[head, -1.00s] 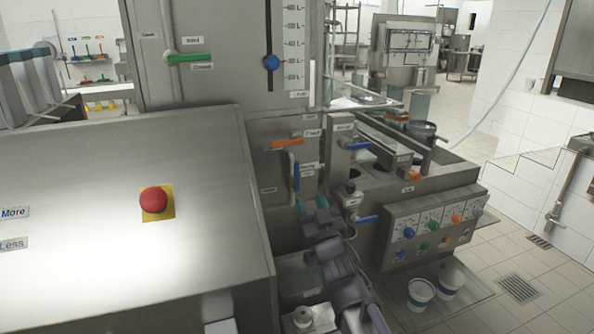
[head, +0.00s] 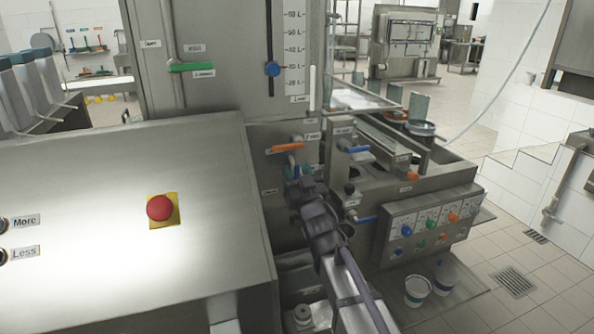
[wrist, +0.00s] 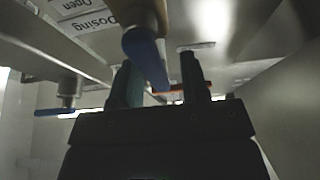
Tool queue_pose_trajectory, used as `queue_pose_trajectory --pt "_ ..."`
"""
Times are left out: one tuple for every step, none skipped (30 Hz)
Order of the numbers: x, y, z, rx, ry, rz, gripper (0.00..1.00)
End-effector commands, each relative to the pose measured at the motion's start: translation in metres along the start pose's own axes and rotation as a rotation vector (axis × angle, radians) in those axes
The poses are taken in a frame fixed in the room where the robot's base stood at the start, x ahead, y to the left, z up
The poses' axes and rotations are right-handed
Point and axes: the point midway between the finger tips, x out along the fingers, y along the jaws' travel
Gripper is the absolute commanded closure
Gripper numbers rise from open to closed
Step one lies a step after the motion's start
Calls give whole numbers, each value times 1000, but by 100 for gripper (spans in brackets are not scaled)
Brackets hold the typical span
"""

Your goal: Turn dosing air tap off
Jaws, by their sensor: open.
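The dosing air tap has a blue lever handle (wrist: 146,58), seen in the wrist view under a panel with upside-down Dosing (wrist: 92,22) and Open (wrist: 76,4) labels. The handle hangs down towards the space between my fingers. My gripper (wrist: 160,82) is open, with one finger on each side of the handle's lower end; I cannot tell whether either touches it. In the head view my gripper (head: 292,172) is at the grey panel below an orange lever (head: 288,147), and mostly hides the blue handle.
Another blue lever (head: 356,149) and a lower blue lever (head: 362,219) are to the right. A red button (head: 160,208) is on the sloped cover at left. Two white cups (head: 418,290) (head: 445,278) stand low at right. A green lever (head: 191,67) is above.

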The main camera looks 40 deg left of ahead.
Motion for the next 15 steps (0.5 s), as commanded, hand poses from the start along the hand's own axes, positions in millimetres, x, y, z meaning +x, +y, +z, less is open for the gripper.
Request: queue_pose_trajectory --pt "0 0 0 0 0 0 58" --pt "0 0 0 0 0 0 61" --pt "0 0 0 0 0 0 65" --pt "0 0 0 0 0 0 68" --pt "0 0 0 0 0 0 71" --pt "0 0 0 0 0 0 75" --pt "0 0 0 0 0 0 78" --pt "0 0 0 0 0 0 81" --pt "0 0 0 0 0 0 84" --pt "0 0 0 0 0 0 87" --pt "0 0 0 0 0 0 90" --pt "0 0 0 0 0 0 94" --pt "0 0 0 0 0 0 97" --pt "0 0 0 0 0 0 100" --pt "0 0 0 0 0 0 100"
